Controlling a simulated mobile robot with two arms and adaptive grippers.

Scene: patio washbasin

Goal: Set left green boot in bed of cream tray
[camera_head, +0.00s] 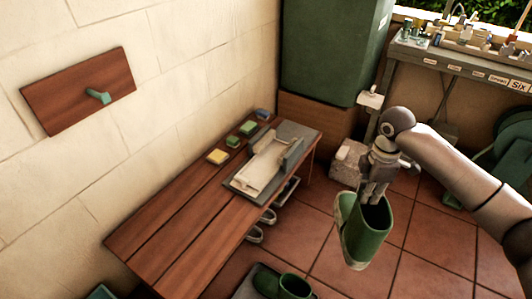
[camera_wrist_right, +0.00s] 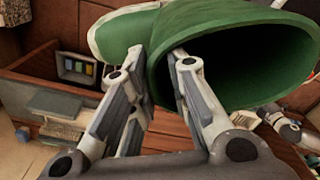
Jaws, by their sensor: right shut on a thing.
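My right gripper (camera_head: 373,190) is shut on the rim of a green boot (camera_head: 370,232) with a pale sole. The boot hangs over the tiled floor, right of the bench and apart from it. In the right wrist view one finger of the gripper (camera_wrist_right: 158,62) is inside the boot's (camera_wrist_right: 225,28) opening and one is outside. The cream tray (camera_head: 262,166) lies on a grey base on the bench, and its bed looks empty. A second green boot (camera_head: 284,284) is low in the head view, partly cut off. My left gripper is not in view.
The wooden bench (camera_head: 185,235) runs along the wall, its near end bare. Small yellow, green and blue blocks (camera_head: 218,157) lie behind the tray. A grey upright piece (camera_head: 292,154) stands at the tray's right side. A green cabinet (camera_head: 330,45) is behind.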

